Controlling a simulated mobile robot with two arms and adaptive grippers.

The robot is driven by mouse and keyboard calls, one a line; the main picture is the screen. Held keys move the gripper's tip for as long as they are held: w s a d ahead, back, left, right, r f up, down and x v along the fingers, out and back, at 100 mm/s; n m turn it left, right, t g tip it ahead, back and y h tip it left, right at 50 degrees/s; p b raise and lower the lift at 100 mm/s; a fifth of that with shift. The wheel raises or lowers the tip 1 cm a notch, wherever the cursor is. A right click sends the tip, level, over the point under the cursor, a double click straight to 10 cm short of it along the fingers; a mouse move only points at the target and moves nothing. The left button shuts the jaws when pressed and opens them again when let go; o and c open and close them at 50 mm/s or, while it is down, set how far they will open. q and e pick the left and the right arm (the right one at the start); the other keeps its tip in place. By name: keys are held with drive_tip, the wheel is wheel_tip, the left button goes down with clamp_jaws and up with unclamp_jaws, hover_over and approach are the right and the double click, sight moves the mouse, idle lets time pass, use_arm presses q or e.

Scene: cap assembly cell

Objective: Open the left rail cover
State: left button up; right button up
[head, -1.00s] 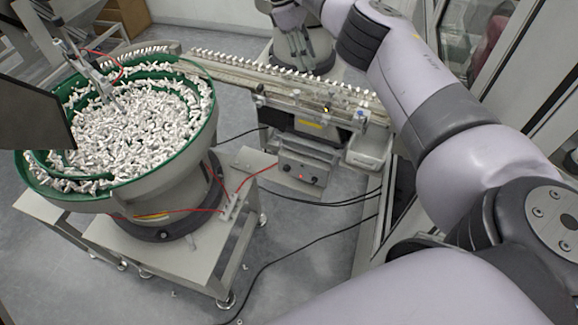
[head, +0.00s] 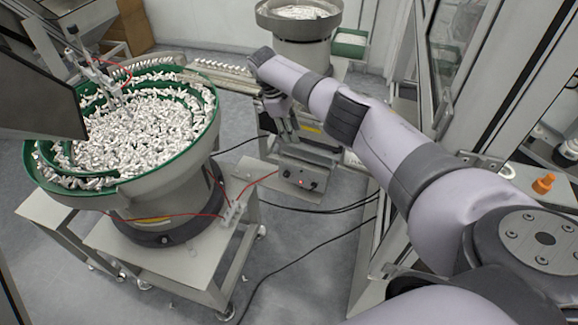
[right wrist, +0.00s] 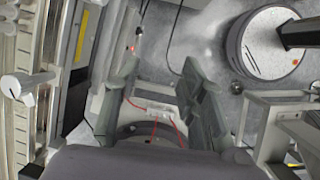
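The feed rail (head: 225,69) runs right from the green bowl with a row of white parts on it. My right arm hides much of its right part. I cannot make out a separate left rail cover in the head view. My right gripper (head: 286,132) points down in front of the rail, over the control box. In the right wrist view its two fingers (right wrist: 163,92) stand apart with nothing between them. Rail-side structure (right wrist: 50,80) runs along the left of that view, with a white rounded part (right wrist: 22,85) sticking out. My left gripper is not in view.
The green bowl feeder (head: 205,125), full of white parts, stands on a metal table (head: 190,255). A control box (head: 302,178) sits below my right gripper. A second bowl (head: 300,28) is behind. A glass-framed enclosure is at right. Cables cross the floor.

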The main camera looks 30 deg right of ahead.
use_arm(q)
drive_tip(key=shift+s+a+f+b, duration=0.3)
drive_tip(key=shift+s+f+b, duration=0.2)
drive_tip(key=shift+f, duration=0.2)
use_arm(e)
wheel_tip(320, 180, down, 10)
drive_tip(key=s+a, duration=0.2)
drive_tip(key=shift+s+a+t, duration=0.2)
drive_tip(key=shift+a+t, duration=0.1)
drive_tip(key=shift+a, duration=0.05)
drive_tip(key=shift+f, duration=0.1)
